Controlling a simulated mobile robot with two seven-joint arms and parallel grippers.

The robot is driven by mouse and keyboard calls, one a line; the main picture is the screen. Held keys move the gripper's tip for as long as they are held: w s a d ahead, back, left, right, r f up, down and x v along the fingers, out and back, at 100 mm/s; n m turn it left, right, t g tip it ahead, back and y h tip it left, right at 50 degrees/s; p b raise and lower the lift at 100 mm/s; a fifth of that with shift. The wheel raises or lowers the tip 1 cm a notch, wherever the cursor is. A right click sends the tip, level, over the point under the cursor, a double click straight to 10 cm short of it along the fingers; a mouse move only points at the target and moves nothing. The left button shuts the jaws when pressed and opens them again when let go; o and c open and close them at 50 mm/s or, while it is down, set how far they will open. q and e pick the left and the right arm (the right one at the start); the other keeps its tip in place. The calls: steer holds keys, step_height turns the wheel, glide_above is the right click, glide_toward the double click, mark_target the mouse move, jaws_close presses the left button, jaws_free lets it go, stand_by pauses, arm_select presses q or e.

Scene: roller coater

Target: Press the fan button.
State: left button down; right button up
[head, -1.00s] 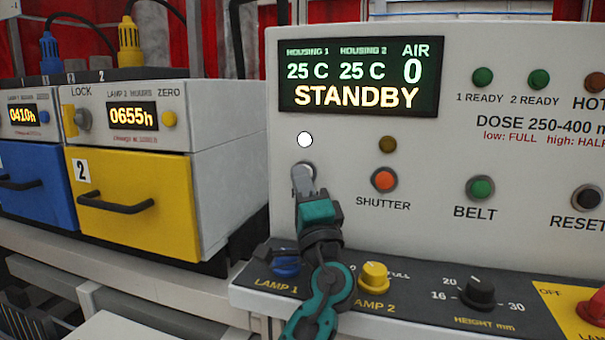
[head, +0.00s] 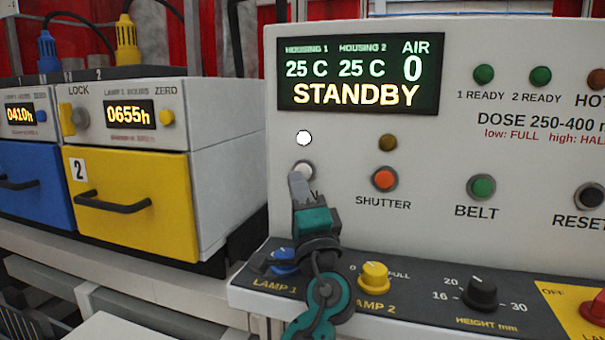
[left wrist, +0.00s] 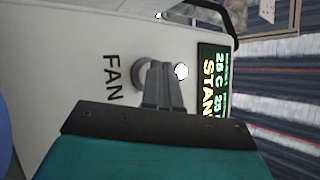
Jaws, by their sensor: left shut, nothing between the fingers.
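The fan button (head: 303,168) is a pale round button in a grey ring at the left of the white control panel. In the left wrist view the ring (left wrist: 142,75) shows beside the FAN label (left wrist: 113,78), partly hidden behind my fingers. My left gripper (head: 297,179) is shut and empty, its fingertips just in front of the button's lower left part. In the left wrist view the shut fingers (left wrist: 160,72) point at the button; I cannot tell whether they touch it. The white lamp (head: 304,138) above it is bright. My right gripper is out of view.
The display (head: 358,75) reads STANDBY and AIR 0. The orange shutter button (head: 384,179) is to the right. Below are the blue lamp 1 knob (head: 283,262) and yellow lamp 2 knob (head: 373,276). A yellow drawer (head: 135,200) stands at left.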

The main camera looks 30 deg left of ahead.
arm_select(q)
steer(key=shift+s+d+r, duration=0.1)
steer(key=shift+s+d, duration=0.1)
steer(key=shift+s, duration=0.6)
steer(key=shift+s+d+f, duration=0.1)
steer(key=shift+s+d, duration=0.1)
steer(key=shift+s, duration=0.65)
steer(key=shift+s+d+r, duration=0.1)
steer(key=shift+s+d, duration=0.1)
steer(key=shift+s, duration=0.6)
